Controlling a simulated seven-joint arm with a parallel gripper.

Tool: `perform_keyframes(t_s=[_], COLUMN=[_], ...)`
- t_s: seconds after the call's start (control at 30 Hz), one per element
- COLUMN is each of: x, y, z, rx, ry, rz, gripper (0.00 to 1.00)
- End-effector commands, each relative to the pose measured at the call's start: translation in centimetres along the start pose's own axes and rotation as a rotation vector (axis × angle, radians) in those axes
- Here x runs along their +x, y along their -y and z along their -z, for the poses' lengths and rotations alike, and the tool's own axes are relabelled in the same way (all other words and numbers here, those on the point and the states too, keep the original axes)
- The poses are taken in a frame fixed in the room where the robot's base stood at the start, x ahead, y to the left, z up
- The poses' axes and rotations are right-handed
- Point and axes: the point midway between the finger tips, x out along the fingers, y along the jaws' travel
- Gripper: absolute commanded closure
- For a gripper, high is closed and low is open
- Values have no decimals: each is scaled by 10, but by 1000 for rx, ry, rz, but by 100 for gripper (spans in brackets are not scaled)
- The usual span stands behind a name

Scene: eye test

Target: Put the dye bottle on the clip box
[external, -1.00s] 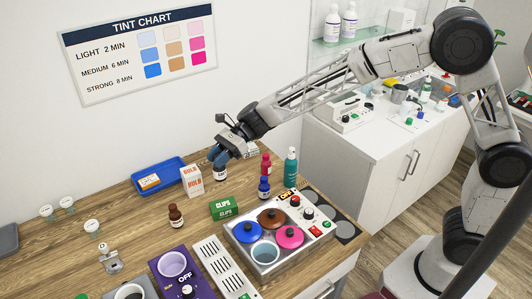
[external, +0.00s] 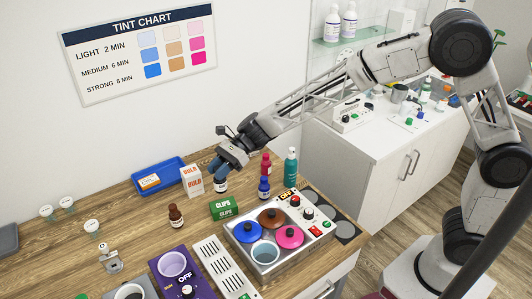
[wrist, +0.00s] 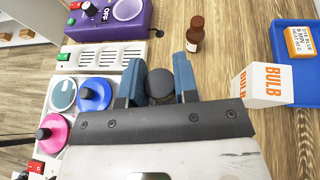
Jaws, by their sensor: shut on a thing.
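My gripper (external: 221,174) is shut on a small dark bottle (external: 221,186) with a pale label, which I take as the dye bottle. In the wrist view its round dark cap (wrist: 160,83) shows between my blue fingertips (wrist: 158,74). The bottle is upright. The green clip box (external: 223,207) lies on the wooden counter. In the external view the bottle's lower end is just above the box's top edge in the picture; I cannot tell whether it is directly over the box or behind it. The box is hidden in the wrist view.
A brown bottle (external: 175,215) stands left of the clip box and a bulb box (external: 192,180) behind it. Blue (external: 264,187), red (external: 266,165) and teal (external: 291,168) bottles stand to the right. A pot warmer (external: 318,232) is in front right; a blue tray (external: 172,168) is at the back.

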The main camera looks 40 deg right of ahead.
Motion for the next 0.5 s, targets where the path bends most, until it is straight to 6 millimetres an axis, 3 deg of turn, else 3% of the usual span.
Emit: perform_keyframes(t_s=[0.17,0.5], x=[5,6], y=[0,0], z=[13,14], rx=[-1,0], ry=[0,0], rz=[0,0], gripper=[100,100])
